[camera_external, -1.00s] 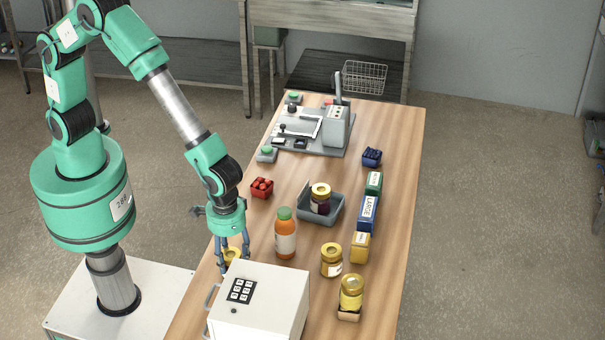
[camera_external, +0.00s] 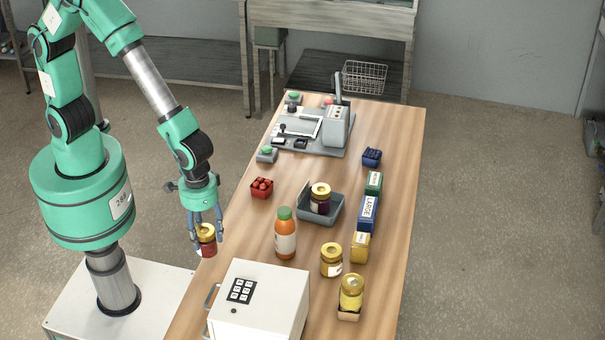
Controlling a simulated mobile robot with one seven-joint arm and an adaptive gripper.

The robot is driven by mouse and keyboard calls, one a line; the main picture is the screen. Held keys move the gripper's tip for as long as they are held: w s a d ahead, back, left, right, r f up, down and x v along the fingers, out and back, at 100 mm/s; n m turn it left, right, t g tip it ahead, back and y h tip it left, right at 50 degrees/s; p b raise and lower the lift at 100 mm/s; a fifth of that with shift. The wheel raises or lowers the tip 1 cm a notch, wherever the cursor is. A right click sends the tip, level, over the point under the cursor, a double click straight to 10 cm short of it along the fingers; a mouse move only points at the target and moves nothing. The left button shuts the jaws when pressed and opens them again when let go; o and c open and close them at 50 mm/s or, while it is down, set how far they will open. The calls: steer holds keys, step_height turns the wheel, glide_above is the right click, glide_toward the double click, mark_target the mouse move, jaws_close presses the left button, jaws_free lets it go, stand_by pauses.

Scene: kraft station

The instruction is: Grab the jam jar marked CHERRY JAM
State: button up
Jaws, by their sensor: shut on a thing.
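My gripper (camera_external: 206,232) is shut on a jam jar (camera_external: 208,247) with a gold lid, dark red contents and a pale label. It holds the jar upright near the table's left edge, behind the white box. The label is too small to read, so I cannot tell whether it says CHERRY JAM. Another gold-lidded jar with dark purple contents (camera_external: 320,205) stands in the grey-blue tray (camera_external: 336,215). A jar with yellowish contents (camera_external: 331,266) stands right of the orange bottle, and a bright yellow jar (camera_external: 351,291) stands in a small brown holder near the front right.
The white keypad box (camera_external: 275,305) stands at the front of the wooden table (camera_external: 395,200).

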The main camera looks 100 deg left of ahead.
steer(key=s+a, duration=0.2)
steer(key=s, duration=0.5)
steer(key=shift+a+r, duration=0.2)
steer(key=shift+r, duration=0.15)
